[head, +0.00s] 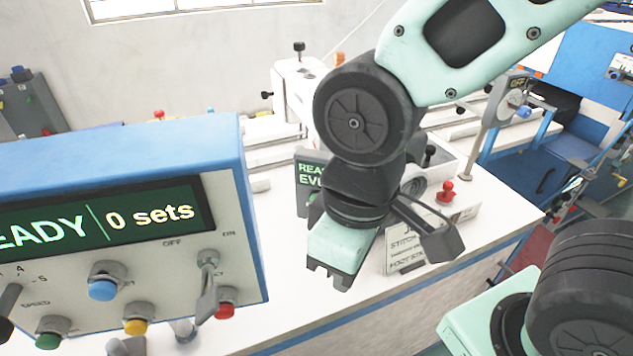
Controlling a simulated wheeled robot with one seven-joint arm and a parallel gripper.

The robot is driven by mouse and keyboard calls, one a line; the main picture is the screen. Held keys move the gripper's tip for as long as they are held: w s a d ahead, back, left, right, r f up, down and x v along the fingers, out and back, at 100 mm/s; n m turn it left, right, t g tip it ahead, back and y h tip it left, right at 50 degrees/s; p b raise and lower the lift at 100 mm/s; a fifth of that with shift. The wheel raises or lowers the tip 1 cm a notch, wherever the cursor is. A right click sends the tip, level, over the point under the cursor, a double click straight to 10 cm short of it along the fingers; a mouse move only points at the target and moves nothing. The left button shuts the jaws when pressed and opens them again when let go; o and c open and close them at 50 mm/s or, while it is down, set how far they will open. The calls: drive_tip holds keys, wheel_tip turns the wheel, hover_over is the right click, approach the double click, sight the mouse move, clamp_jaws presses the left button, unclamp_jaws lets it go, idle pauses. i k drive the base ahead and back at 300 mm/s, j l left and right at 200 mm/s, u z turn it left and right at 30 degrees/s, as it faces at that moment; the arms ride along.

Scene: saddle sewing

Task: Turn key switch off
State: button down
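A blue and white control box (225,185) fills the left side of the head view. On its front, a grey key-like lever (208,290) hangs from a round mount below the printed words OFF and ON. The mount sits nearer the ON word, and the lever points down. I cannot tell for sure which setting it is at. My gripper (335,275) is to the right of the box, clear of the lever, and points down over the white bench.
The box also carries a green-lit screen (100,220) and blue (103,289), yellow (136,326), red (226,310) and green (49,339) buttons. The white bench (290,300) is bare below my gripper. A lettered machine block (408,255) stands right beside it.

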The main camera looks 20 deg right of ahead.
sight(207, 306)
drive_tip(key=l+u, duration=0.1)
drive_tip(key=u, duration=0.35)
drive_tip(key=l+u, duration=0.1)
drive_tip(key=u, duration=0.35)
drive_tip(key=l+u, duration=0.1)
drive_tip(key=u, duration=0.35)
drive_tip(key=l+u, duration=0.1)
drive_tip(key=u, duration=0.35)
drive_tip(key=k+l+u, duration=0.1)
drive_tip(key=k+l, duration=0.15)
